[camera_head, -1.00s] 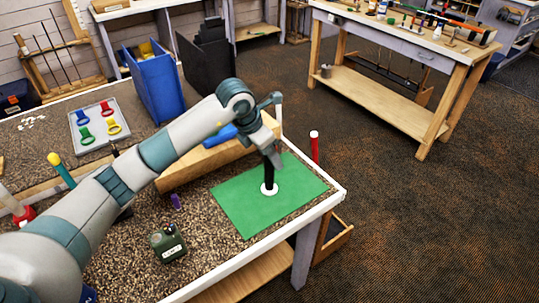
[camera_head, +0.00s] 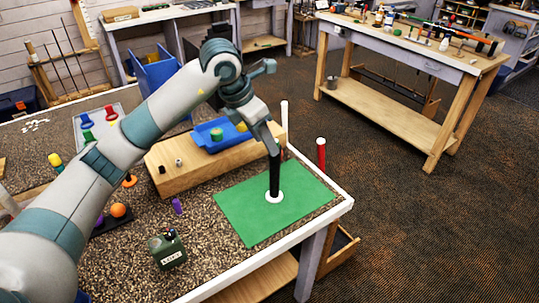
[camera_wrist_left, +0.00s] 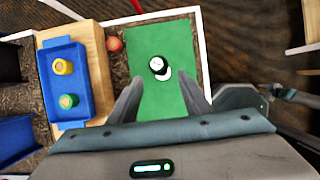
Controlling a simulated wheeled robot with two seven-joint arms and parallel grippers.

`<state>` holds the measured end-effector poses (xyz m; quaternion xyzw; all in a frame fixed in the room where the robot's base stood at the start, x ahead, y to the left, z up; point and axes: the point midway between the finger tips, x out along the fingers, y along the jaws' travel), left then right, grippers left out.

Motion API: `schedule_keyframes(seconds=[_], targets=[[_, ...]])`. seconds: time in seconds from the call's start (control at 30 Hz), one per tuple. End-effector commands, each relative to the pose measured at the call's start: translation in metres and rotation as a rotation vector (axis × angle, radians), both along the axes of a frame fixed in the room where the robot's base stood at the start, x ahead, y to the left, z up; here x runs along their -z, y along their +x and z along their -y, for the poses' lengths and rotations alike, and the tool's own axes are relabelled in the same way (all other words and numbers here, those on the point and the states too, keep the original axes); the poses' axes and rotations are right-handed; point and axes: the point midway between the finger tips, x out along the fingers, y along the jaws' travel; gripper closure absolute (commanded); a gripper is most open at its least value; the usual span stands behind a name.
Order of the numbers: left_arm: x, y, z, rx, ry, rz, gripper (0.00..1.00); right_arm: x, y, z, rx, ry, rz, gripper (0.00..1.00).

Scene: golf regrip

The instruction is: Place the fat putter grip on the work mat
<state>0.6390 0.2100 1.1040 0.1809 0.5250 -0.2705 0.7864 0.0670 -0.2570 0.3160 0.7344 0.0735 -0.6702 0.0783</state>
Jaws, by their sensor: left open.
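A black grip (camera_head: 274,176) stands upright on the green work mat (camera_head: 240,219), with a white disc at its foot. In the left wrist view the grip (camera_wrist_left: 158,66) shows from above with a pale top, over the green mat (camera_wrist_left: 150,111). My left gripper (camera_head: 271,144) is just above the grip's top end in the head view. In the left wrist view my left gripper (camera_wrist_left: 162,84) is open, its two fingers spread apart with nothing between them. The grip is beyond the fingertips. My right gripper is not in view.
A wooden block (camera_head: 183,174) with a blue tray (camera_head: 222,133) stands behind the mat. A red tube (camera_head: 321,153) and a white tube (camera_head: 284,115) rise past the table's back edge.

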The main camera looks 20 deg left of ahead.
Motion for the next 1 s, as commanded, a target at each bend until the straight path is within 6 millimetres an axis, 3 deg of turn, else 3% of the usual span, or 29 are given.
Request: schedule_keyframes(seconds=[0.3, 1.0], targets=[[-0.023, -0.007, -0.006, -0.001, 0.000, -0.001, 0.56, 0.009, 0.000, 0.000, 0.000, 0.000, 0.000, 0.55], [-0.023, -0.008, -0.006, -0.001, 0.000, -0.001, 0.56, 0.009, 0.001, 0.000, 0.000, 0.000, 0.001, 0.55]])
